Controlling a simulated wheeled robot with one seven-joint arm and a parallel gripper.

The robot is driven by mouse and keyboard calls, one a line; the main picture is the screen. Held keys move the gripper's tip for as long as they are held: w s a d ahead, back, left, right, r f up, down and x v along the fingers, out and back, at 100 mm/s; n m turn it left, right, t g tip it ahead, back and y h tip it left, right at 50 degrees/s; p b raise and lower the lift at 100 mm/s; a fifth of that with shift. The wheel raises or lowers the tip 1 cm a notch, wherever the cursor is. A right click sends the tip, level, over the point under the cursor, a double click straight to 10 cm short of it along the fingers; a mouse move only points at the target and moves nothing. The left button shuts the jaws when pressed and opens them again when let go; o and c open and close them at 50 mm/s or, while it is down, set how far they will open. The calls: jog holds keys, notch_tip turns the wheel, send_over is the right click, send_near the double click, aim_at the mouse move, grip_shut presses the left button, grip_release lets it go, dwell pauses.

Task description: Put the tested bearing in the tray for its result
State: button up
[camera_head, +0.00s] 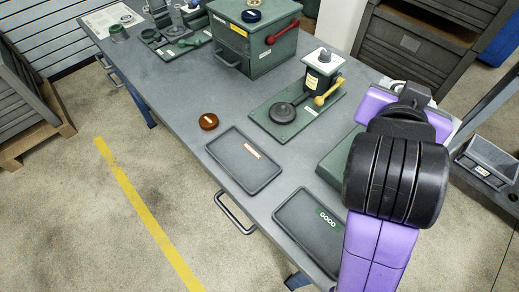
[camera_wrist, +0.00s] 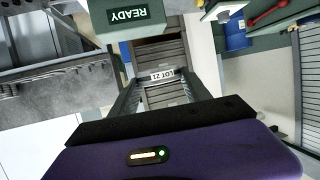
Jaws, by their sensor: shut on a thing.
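My gripper (camera_head: 412,98) is at the right in the head view, beyond my purple and black arm, above the right part of the bench. It is shut on a bearing. A pale round rim (camera_head: 397,86) shows beside it and looks like that bearing, but most of it is hidden. A grey tray with a green GOOD label (camera_head: 308,224) lies near the front edge, partly behind my arm. A second grey tray with an orange-red label (camera_head: 240,170), too small to read, lies to its left. Both trays look empty.
A green press-like fixture (camera_head: 282,128) with a yellow handle stands behind the trays. A green box with a red lever (camera_head: 260,45) is further back. A brown round piece (camera_head: 208,121) lies left of the trays. A READY label (camera_wrist: 129,15) shows on green in the wrist view.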

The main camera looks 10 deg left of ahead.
jog(key=w+a+f+n+t+y, duration=0.15)
jog(key=a+n+y, duration=0.3)
jog(key=a, duration=1.15)
jog(key=n+g+y+p, duration=0.1)
jog(key=n+g+y, duration=0.1)
jog(key=n+y, duration=0.35)
send_over(232, 153)
notch_tip(232, 153, down, 4)
jog(key=shift+m+y, duration=0.4)
notch_tip(232, 153, down, 19)
jog(key=shift+f, duration=0.2)
jog(key=shift+f, duration=0.1)
jog(key=shift+f, duration=0.15)
jog(key=o, duration=1.4)
